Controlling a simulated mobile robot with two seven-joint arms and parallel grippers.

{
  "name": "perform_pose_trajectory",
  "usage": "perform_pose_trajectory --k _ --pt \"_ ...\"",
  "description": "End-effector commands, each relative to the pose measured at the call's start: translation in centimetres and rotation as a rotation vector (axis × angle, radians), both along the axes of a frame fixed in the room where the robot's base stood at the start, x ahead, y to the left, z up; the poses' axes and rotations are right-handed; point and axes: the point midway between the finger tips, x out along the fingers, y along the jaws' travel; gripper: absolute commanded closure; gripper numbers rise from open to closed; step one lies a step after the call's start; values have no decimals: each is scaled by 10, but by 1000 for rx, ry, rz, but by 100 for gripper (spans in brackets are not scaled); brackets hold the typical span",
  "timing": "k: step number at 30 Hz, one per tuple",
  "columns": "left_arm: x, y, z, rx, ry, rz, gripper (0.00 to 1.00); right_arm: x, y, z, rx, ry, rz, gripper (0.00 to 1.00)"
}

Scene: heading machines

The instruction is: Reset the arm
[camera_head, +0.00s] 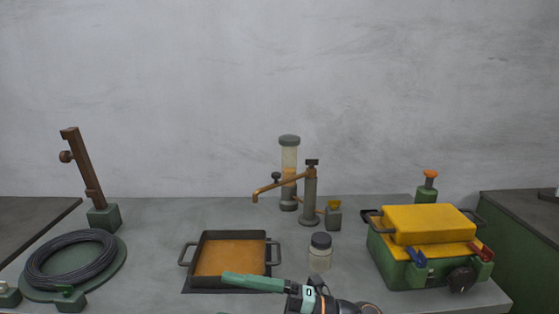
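My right arm comes in at the bottom edge, right of the middle. Its black, white-trimmed end with my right gripper (290,287) points left, low in front of the dark square pan (236,235). A long green bar (252,283) sticks out leftward from it, across the pan's front edge in the picture. I cannot tell whether the bar is a finger or a held thing, or whether it touches the pan. The fingertips are not clear. My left gripper is not in view.
On the grey table (160,215) stand a wire coil (72,258), a brown lever post (84,170), a spout on a post (310,195), a clear cylinder (289,160), a dark-lidded jar (320,258) and a green-yellow box (420,245). A green cabinet (525,240) stands right.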

Motion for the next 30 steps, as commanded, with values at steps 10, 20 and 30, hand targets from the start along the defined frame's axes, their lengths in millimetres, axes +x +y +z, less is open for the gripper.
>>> perform_pose_trajectory --k 10,20,30 --pt "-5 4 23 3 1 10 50 28 -82 -56 425 614 -515 15" --pt "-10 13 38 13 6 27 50 -45 -189 -216 491 1285 -1061 15" --pt "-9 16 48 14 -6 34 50 -162 -236 -301 399 1706 -1335 15"
